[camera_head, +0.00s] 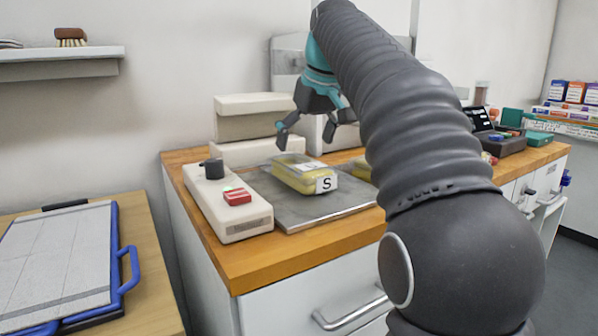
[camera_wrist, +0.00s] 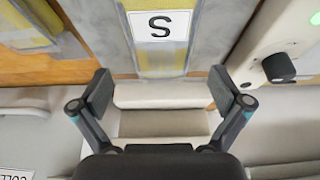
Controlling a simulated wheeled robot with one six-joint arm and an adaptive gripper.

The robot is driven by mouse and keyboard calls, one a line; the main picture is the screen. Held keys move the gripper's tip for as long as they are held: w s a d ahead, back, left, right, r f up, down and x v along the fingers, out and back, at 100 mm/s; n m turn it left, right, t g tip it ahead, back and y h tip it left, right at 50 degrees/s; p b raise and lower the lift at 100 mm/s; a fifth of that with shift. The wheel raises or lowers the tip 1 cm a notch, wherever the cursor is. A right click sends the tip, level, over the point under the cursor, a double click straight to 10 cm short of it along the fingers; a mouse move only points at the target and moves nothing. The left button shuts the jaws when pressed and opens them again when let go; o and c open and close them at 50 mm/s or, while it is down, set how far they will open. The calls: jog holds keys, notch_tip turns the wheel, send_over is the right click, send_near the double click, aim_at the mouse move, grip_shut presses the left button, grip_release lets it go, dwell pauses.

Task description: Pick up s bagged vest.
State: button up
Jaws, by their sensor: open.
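The s bagged vest (camera_head: 299,177) is a yellow folded vest in a clear bag with a white label marked S. It lies on a grey metal plate (camera_head: 292,212) on the wooden counter. My gripper (camera_head: 308,133) is open and empty, above and behind the bag in the head view. In the wrist view my gripper (camera_wrist: 160,90) has its two fingers spread, with the bag beyond and between them.
A white device (camera_head: 226,203) with a black knob and red button stands left of the plate. Cream boxes (camera_head: 250,150) stand behind the bag. A blue-handled board (camera_head: 60,260) lies on the lower left table. Dark equipment (camera_head: 498,143) sits at the counter's far right.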

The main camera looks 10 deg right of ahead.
aim_at(300, 161)
jog(key=shift+x, duration=3.25)
jog(key=shift+c, duration=0.3)
jog(key=c, duration=1.1)
jog(key=shift+r, duration=0.15)
